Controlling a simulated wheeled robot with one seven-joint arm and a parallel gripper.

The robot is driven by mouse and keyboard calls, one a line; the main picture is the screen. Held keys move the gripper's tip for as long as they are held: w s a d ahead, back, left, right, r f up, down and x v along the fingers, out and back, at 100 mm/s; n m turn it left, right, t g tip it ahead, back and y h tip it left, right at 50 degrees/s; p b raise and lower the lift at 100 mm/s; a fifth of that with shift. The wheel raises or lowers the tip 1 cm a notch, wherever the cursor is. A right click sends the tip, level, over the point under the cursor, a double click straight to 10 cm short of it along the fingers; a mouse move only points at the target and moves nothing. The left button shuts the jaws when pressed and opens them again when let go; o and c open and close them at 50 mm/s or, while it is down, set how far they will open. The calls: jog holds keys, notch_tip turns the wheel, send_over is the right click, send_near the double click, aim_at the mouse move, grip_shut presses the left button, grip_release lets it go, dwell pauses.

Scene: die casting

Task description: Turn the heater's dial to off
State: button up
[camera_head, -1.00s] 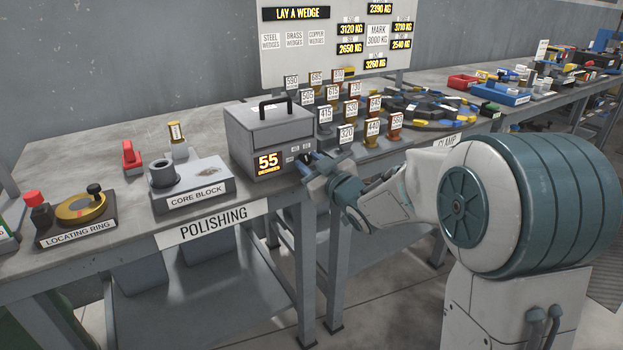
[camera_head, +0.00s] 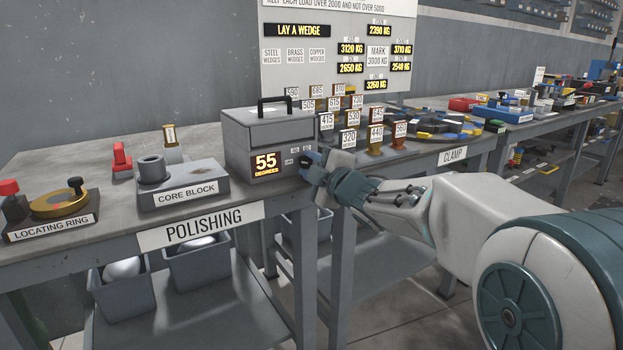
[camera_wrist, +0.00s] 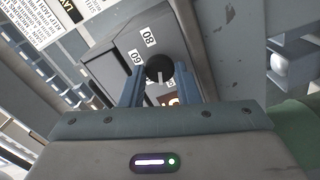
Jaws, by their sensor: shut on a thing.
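The heater (camera_head: 262,132) is a grey box with a black top handle, standing on the near bench. The dial (camera_wrist: 159,67) is a round black knob on the heater's face, with a light pointer mark. Labels reading 80 (camera_wrist: 148,39) and 60 (camera_wrist: 135,57) sit beside it in the wrist view. My gripper (camera_head: 310,162) is at the right part of the heater's front. In the wrist view its two blue fingers (camera_wrist: 160,78) stand on either side of the dial and are shut on it. The head view hides the dial.
A core block (camera_head: 185,195) and a locating ring (camera_head: 62,205) stand left of the heater. Several numbered wedges (camera_head: 348,138) stand close to its right. The bench front edge with the POLISHING sign (camera_head: 205,228) runs below. Grey bins (camera_head: 125,285) sit under the bench.

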jog(key=shift+f+n+b, duration=0.1)
jog(key=shift+n+b, duration=0.75)
jog(key=shift+n, duration=1.05)
jog(key=o, duration=0.9)
jog(key=shift+o, duration=0.2)
jog(key=shift+f, duration=0.1)
